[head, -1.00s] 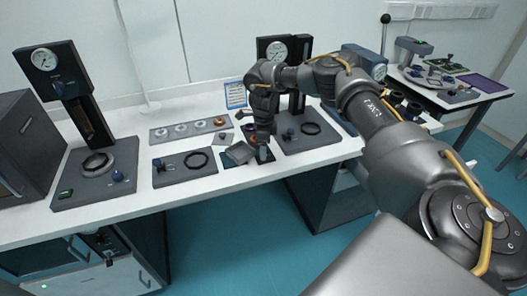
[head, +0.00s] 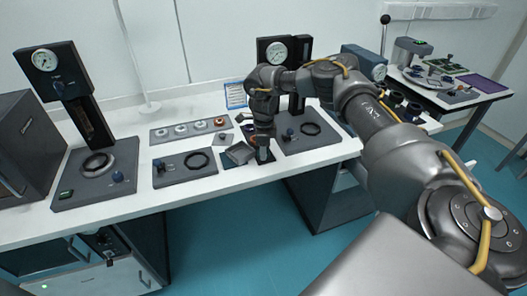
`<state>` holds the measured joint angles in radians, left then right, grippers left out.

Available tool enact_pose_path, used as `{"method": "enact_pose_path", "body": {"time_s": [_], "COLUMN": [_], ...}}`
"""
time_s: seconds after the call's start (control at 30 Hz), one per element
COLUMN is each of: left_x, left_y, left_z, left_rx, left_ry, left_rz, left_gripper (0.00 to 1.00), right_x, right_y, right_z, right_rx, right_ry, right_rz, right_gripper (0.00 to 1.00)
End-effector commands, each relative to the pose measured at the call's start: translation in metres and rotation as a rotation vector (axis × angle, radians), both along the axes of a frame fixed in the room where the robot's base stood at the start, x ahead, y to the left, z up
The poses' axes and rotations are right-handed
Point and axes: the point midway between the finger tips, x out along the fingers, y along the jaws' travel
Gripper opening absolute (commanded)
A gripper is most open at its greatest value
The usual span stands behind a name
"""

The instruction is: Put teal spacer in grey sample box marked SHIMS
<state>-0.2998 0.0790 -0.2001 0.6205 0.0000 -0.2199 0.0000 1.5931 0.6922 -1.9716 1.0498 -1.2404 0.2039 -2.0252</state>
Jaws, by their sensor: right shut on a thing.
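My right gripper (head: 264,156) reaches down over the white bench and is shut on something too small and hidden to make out. Its fingertips are low over a dark flat piece at the bench's front edge. A small grey box-like thing (head: 239,153) sits tilted-looking just left of the fingers; I cannot read any SHIMS mark on it. I cannot make out the teal spacer. My left gripper is not in view.
A grey plate with a black ring (head: 198,160) lies to the left, and a similar ring plate (head: 311,128) to the right. A strip with several rings (head: 187,130) lies behind. A gauge stand (head: 90,130) is at far left. A second table (head: 470,100) stands right.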

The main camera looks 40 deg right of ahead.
Motion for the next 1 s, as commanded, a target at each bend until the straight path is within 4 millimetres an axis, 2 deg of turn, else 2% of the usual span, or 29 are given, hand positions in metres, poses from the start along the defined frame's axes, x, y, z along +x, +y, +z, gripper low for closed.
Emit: {"method": "enact_pose_path", "body": {"time_s": [0.17,0.3,0.37,0.47,0.6,0.8,1.0], "left_x": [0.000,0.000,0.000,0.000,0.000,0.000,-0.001], "left_y": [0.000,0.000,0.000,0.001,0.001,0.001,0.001], "left_z": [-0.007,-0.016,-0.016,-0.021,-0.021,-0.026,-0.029], "left_rx": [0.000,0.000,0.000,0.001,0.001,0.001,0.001], "left_ry": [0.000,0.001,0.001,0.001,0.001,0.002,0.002], "left_rz": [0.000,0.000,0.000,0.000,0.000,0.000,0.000], "left_gripper": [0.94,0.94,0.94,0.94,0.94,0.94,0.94], "right_x": [0.001,0.002,-0.004,-0.013,-0.030,-0.058,-0.076], "right_y": [0.000,0.000,0.007,0.020,0.041,0.077,0.101], "right_z": [0.010,0.028,0.038,0.057,0.094,0.110,0.123], "right_rx": [0.001,0.001,0.004,0.004,-0.001,-0.002,-0.001], "right_ry": [-0.003,-0.005,-0.003,-0.005,-0.007,-0.004,-0.002], "right_rz": [0.000,0.001,0.003,0.007,0.010,0.008,0.004], "right_gripper": [0.19,0.19,0.19,0.19,0.19,0.19,0.19]}}
